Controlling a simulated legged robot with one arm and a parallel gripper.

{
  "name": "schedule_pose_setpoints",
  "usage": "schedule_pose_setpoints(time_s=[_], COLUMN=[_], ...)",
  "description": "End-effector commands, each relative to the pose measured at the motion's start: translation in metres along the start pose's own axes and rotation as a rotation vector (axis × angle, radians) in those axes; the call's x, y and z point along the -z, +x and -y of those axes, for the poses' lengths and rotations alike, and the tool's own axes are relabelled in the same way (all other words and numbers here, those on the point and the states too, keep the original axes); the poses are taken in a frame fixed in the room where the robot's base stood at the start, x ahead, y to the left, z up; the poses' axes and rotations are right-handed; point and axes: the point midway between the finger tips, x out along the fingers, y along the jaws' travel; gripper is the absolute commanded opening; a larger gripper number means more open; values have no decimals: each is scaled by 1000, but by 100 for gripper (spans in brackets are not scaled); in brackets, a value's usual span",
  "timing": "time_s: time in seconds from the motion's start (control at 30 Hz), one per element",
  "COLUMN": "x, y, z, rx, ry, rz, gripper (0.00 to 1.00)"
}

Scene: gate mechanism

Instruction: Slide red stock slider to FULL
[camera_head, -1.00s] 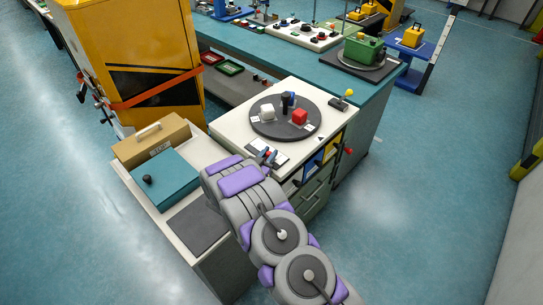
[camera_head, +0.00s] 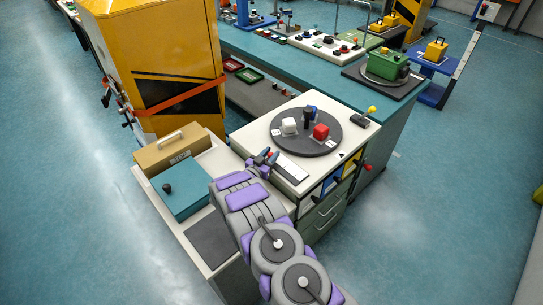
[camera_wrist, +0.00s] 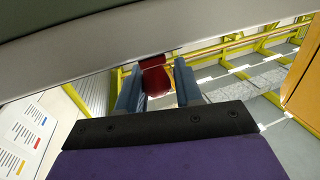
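The red slider knob (camera_wrist: 155,78) shows between the two blue-grey fingers of my gripper (camera_wrist: 158,80) in the wrist view. The left finger overlaps its edge; a thin gap seems to show by the right finger, so I cannot tell whether the grip is firm. In the head view my gripper (camera_head: 267,158) is at the left end of the slider plate (camera_head: 292,168) on the white console (camera_head: 262,132). A little red shows between the fingers there. The FULL marking is not readable.
A dark turntable (camera_head: 305,143) with a white block (camera_head: 289,126) and a red block (camera_head: 321,131) stands behind the plate. A tan box (camera_head: 178,150) and teal box (camera_head: 180,192) are at the left. A yellow cabinet (camera_head: 160,65) stands behind.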

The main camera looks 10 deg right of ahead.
Motion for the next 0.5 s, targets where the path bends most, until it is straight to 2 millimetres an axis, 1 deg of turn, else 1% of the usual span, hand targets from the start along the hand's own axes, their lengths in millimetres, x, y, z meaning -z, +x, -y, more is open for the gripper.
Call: schedule_pose_setpoints(time_s=[0.03, 0.17, 0.2, 0.4, 0.5], x=[1, 1, 2, 2, 2], y=[0, -1, -1, 0, -3], z=[1, 0, 0, -3, -3], rx=[1, 0, 0, -2, -1], ry=[1, 2, 2, 4, 5], rz=[-1, -1, -2, 0, 1], gripper=[38, 50, 52, 52, 52])
